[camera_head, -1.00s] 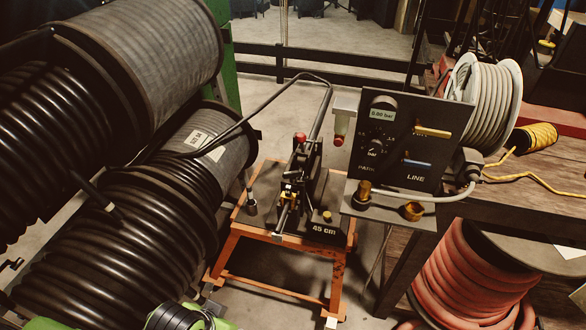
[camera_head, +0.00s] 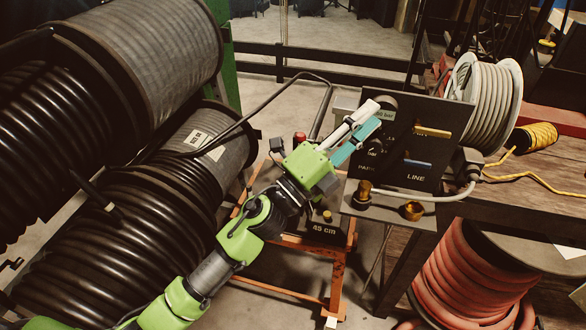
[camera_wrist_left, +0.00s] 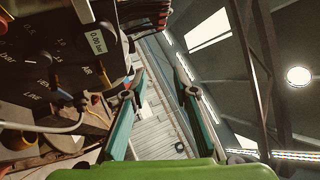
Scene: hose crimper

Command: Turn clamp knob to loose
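I cannot tell for certain which part is the clamp knob. A red knob (camera_head: 299,138) tops the black clamp device on the orange stand (camera_head: 335,285), and my left arm hides much of that device. My left gripper (camera_head: 374,113) is up in front of the black control panel (camera_head: 425,175), right of the red knob and apart from it. In the left wrist view its two teal fingers (camera_wrist_left: 158,88) are spread with nothing between them. My right gripper is not in view.
The panel also fills the left of the wrist view (camera_wrist_left: 40,60). Brass fittings (camera_head: 412,210) stand on the shelf below it. Big black hose reels (camera_head: 110,235) crowd the left; a grey cable spool (camera_head: 490,100) and red hose reel (camera_head: 470,275) are at right.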

